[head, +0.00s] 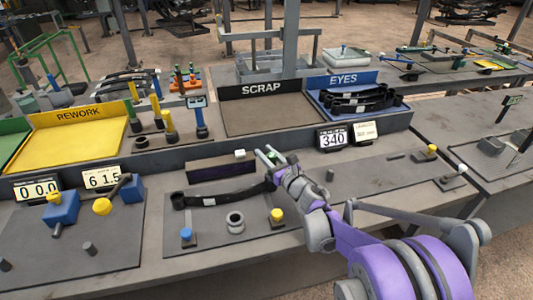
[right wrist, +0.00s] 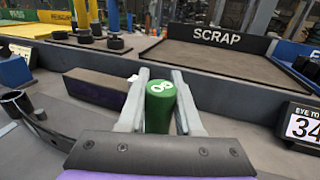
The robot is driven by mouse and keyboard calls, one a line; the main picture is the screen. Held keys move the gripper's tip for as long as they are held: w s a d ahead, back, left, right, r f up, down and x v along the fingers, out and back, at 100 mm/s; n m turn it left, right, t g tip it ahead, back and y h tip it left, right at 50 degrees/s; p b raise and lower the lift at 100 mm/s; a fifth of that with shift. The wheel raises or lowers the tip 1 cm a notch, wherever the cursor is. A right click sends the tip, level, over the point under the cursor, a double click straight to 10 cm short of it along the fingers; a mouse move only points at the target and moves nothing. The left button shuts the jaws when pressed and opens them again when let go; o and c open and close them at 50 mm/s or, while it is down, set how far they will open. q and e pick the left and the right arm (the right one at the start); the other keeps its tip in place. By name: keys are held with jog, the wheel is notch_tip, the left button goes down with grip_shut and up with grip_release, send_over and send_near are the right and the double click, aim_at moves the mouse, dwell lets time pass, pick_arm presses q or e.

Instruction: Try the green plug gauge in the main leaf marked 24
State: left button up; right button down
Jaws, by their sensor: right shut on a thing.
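My right gripper (head: 267,156) is shut on the green plug gauge (right wrist: 160,105), seen between its two fingers in the right wrist view (right wrist: 158,105). The gauge's top carries a white number I cannot read surely. The gripper holds it above the bench, over the right end of a black leaf (head: 225,199). That leaf's left end has an open eye, which also shows in the right wrist view (right wrist: 15,104). My forearm hides the leaf's right end. I cannot read a 24 on it. My left gripper is not in view.
A dark block (head: 221,168) stands behind the leaf. A metal ring (head: 235,222), a blue-topped knob (head: 186,235) and a yellow-topped knob (head: 276,216) stand in front. The SCRAP tray (head: 270,112) is empty; the EYES tray (head: 345,80) holds black leaves. A display (head: 333,139) reads 340.

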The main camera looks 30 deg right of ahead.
jog(key=shift+f+b, duration=0.5)
jog(key=shift+f, duration=0.25)
dwell(0.5)
jog(key=shift+r, duration=0.1)
dwell(0.5)
notch_tip(320, 180, up, 6)
jog(key=p, duration=0.4)
dwell(1.0)
jog(key=shift+r+p, duration=0.1)
jog(key=shift+p, duration=0.2)
notch_tip(320, 180, up, 4)
jog(key=shift+f+p, duration=0.1)
jog(key=shift+p, duration=1.15)
